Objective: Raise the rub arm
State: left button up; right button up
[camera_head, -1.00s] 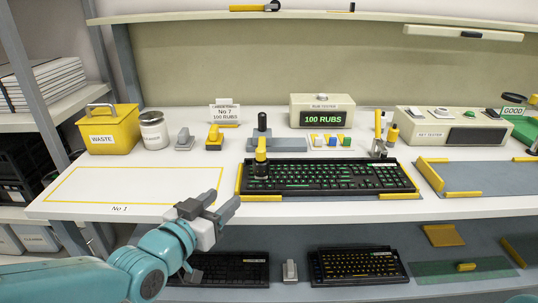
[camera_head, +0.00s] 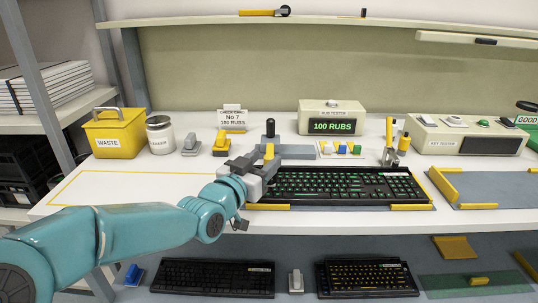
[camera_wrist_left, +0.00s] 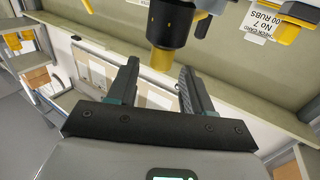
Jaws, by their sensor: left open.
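The rub arm's upright yellow-and-black part (camera_head: 269,152) stands at the left end of the black keyboard (camera_head: 340,186), which has green-lit legends. Its lower part is hidden behind my left gripper (camera_head: 257,165). My left gripper is open at this part, on its near side. In the left wrist view, a black cylinder with a yellow end (camera_wrist_left: 163,55) lies just beyond and between the open fingertips (camera_wrist_left: 158,68). I cannot tell whether the fingers touch it. My right gripper is not in view.
A grey base with a black post (camera_head: 270,128) stands behind. The rub tester (camera_head: 331,108) reads 100 RUBS. Yellow guides (camera_head: 411,207) edge the keyboard's place. The outlined white area (camera_head: 110,185) at left is clear. Two keyboards (camera_head: 212,278) lie on the lower shelf.

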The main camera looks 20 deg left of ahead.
aim_at(266, 159)
pick_arm(q)
jog(key=shift+x, duration=1.6)
